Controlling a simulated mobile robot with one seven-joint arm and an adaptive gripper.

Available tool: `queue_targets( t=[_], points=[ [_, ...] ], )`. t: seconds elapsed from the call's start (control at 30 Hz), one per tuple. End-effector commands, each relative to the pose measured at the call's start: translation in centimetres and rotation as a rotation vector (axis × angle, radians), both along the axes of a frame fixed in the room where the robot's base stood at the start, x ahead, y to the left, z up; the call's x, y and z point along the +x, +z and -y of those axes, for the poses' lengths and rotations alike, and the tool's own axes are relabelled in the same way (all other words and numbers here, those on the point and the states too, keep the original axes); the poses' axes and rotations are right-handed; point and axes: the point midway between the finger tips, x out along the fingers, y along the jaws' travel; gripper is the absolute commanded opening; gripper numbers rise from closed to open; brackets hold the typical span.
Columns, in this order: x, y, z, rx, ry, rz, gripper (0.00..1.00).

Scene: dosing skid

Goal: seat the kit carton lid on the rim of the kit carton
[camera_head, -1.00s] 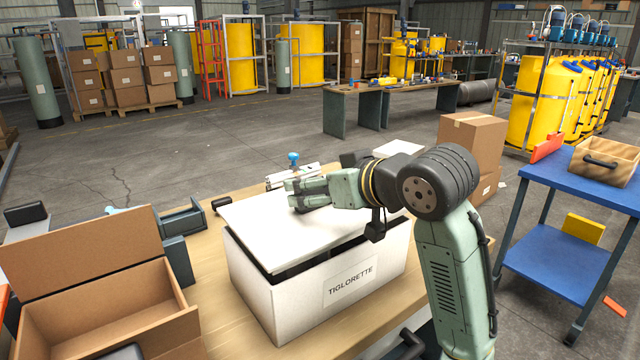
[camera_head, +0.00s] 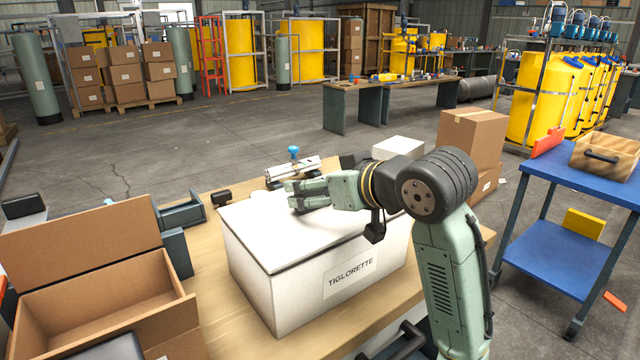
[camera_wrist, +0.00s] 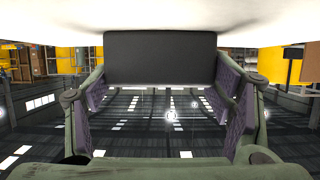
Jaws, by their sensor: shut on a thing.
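The white kit carton (camera_head: 300,295), labelled TIGLORETTE, stands on the wooden bench. The white kit carton lid (camera_head: 262,238) lies flat across its top, and no dark gap shows along the visible front and left edges. The far and right edges are partly hidden by my arm. My gripper (camera_head: 296,195) is over the lid's far part, shut on its dark grip block. In the wrist view, the grip block (camera_wrist: 160,58) sits between the two fingers of my gripper (camera_wrist: 162,88), against the white lid surface (camera_wrist: 160,18).
An open brown carton (camera_head: 100,285) stands at the left of the bench (camera_head: 215,275). A clamp-like fixture with a blue knob (camera_head: 293,152) and a small white box (camera_head: 399,149) are behind the lid. A blue cart (camera_head: 575,190) stands to the right.

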Motion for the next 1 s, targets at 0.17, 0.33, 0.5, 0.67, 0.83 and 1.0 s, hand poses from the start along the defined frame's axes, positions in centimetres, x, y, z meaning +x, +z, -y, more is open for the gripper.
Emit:
queue_targets(
  t=[0.17, 0.33, 0.5, 0.67, 0.83, 1.0],
  points=[
    [-0.01, -0.51, -0.02, 0.000, 0.000, 0.001, 0.26],
    [-0.02, -0.95, -0.02, 0.000, 0.000, 0.001, 0.26],
    [-0.01, -0.92, -0.02, 0.000, 0.000, 0.001, 0.82],
    [-0.01, -0.93, 0.00, 0.001, 0.000, 0.001, 0.93],
    [0.00, -0.93, 0.00, 0.000, 0.000, 0.000, 0.98],
    [-0.01, -0.97, 0.01, -0.001, 0.000, -0.001, 0.98]
  ],
)
